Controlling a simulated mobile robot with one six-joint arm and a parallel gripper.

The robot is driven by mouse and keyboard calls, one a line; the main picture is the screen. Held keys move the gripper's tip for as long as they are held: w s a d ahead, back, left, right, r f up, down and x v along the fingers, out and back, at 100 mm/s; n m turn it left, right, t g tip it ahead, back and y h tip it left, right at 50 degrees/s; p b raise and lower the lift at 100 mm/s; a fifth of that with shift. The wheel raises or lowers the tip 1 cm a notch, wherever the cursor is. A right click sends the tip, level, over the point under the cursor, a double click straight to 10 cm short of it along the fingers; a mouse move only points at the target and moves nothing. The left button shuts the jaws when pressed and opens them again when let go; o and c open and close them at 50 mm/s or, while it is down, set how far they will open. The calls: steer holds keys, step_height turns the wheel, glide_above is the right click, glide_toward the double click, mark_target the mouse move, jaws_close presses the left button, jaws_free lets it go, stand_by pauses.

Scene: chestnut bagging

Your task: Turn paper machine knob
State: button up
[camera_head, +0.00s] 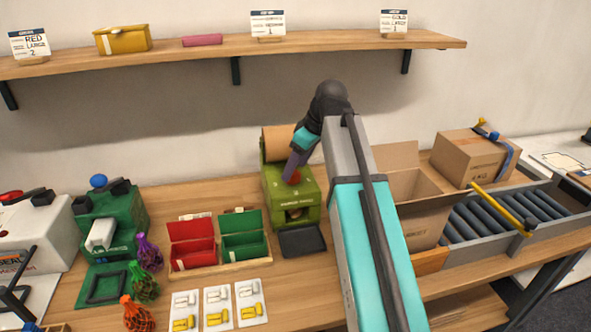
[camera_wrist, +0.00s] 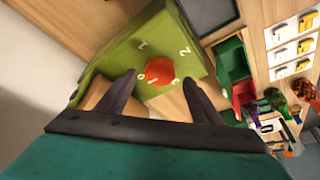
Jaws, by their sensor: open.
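The green paper machine (camera_head: 309,196) stands on the table, with a roll of brown paper (camera_head: 279,143) at its back. Its red knob (camera_head: 294,177) is partly covered by my gripper (camera_head: 291,170). In the wrist view the knob (camera_wrist: 158,71) is a red-orange, many-sided disc on the machine's green face (camera_wrist: 120,62), with pale number marks around it. My gripper (camera_wrist: 159,80) is open. Its two dark fingers stand on either side of the knob, with a gap visible at each side. I cannot tell how far the fingertips are from the face.
A black tray (camera_head: 302,240) lies before the machine. Left of it are red and green bins (camera_head: 232,262), netted bags (camera_head: 149,252) and a green machine (camera_head: 112,222). An open carton (camera_head: 412,184) and roller conveyor (camera_head: 503,218) stand right. A shelf (camera_head: 190,51) runs above.

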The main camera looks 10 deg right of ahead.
steer(key=shift+x, duration=1.1)
steer(key=c, duration=0.9)
steer(key=shift+d, duration=0.2)
steer(key=shift+c, duration=0.8)
steer(key=shift+a, duration=0.15)
